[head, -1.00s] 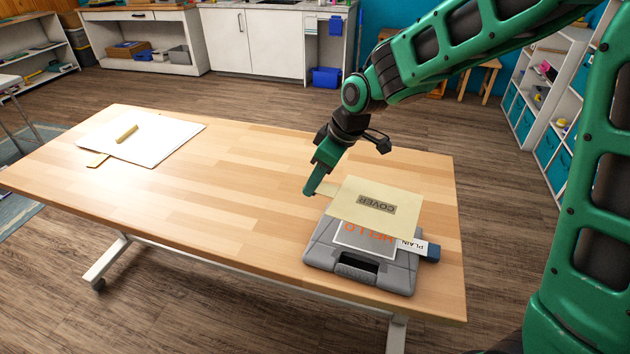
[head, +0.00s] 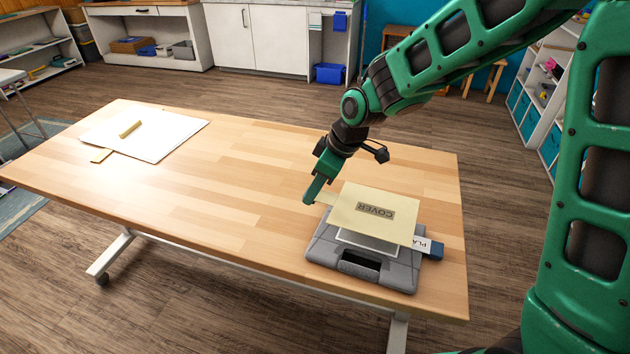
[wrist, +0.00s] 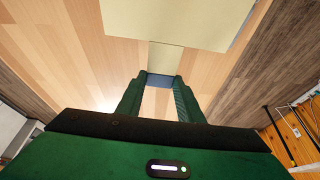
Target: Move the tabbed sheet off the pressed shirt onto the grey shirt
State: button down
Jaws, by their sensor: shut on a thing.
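The tabbed sheet (head: 372,213) is pale yellow and marked COVER. My gripper (head: 309,197) is shut on its narrow tab (wrist: 165,58) at the sheet's left end. The sheet (wrist: 180,18) extends ahead of the fingers in the wrist view. In the head view it lies over a white piece (head: 366,243) on a grey block with a handle slot (head: 350,263). I cannot tell if it touches what is under it. A tag (head: 421,244), partly hidden and reading "PLA", sticks out right beside a dark blue end (head: 437,250). I cannot make out which piece is either named shirt.
On the table's (head: 235,190) far left lies a white flat stack (head: 165,138) with a small yellow bar (head: 130,129) on it and a tan tab (head: 101,155) at its edge. The table's middle is clear. The grey block sits near the right edge.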

jog(key=shift+f, duration=3.05)
jog(key=c, duration=1.2)
grip_release()
jog(key=shift+o, duration=0.2)
jog(key=v, duration=1)
jog(key=shift+d+r, duration=0.2)
jog(key=shift+r, duration=0.1)
jog(key=shift+d, duration=0.1)
